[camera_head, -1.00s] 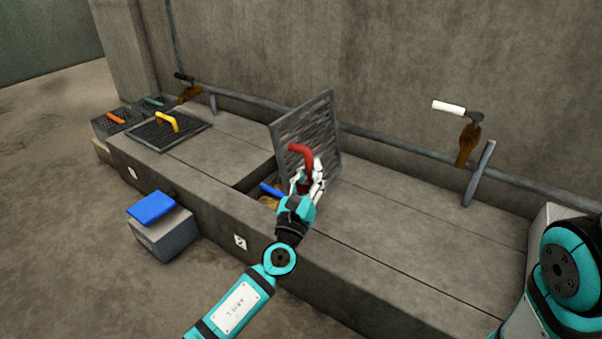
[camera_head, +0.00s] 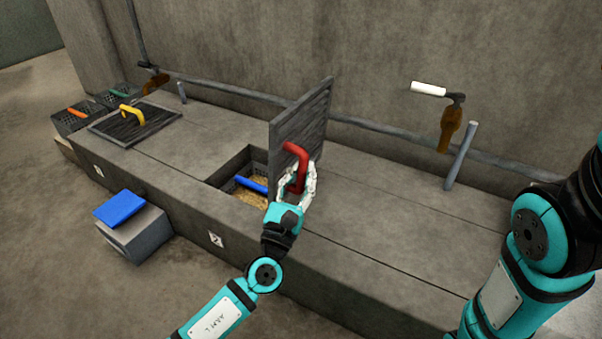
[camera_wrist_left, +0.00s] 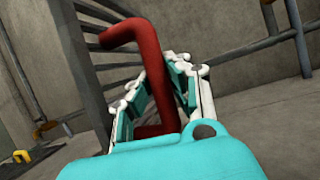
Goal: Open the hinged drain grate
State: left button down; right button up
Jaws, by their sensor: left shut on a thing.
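The hinged drain grate (camera_head: 302,117) stands raised, near upright, at the right side of a square opening in the concrete bench. My left gripper (camera_head: 297,185) is shut on the red handle. In the left wrist view, the fingers (camera_wrist_left: 160,97) close around the lower part of the red handle (camera_wrist_left: 140,62), with the grate bars (camera_wrist_left: 90,45) behind it. The opening (camera_head: 231,175) is uncovered and holds a basket with a blue handle (camera_head: 252,184) and tan grain. My right gripper is not in view.
A closed grate with a yellow handle (camera_head: 131,115) lies to the left. Baskets with orange (camera_head: 77,113) and green (camera_head: 119,91) handles stand beyond it. A grey box with a blue lid (camera_head: 120,208) stands on the floor.

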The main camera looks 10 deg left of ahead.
pick_arm(q)
jog(key=shift+f, duration=0.1)
jog(key=c, duration=1.2)
grip_release()
jog(key=v, duration=1.2)
jog(key=shift+s, duration=0.1)
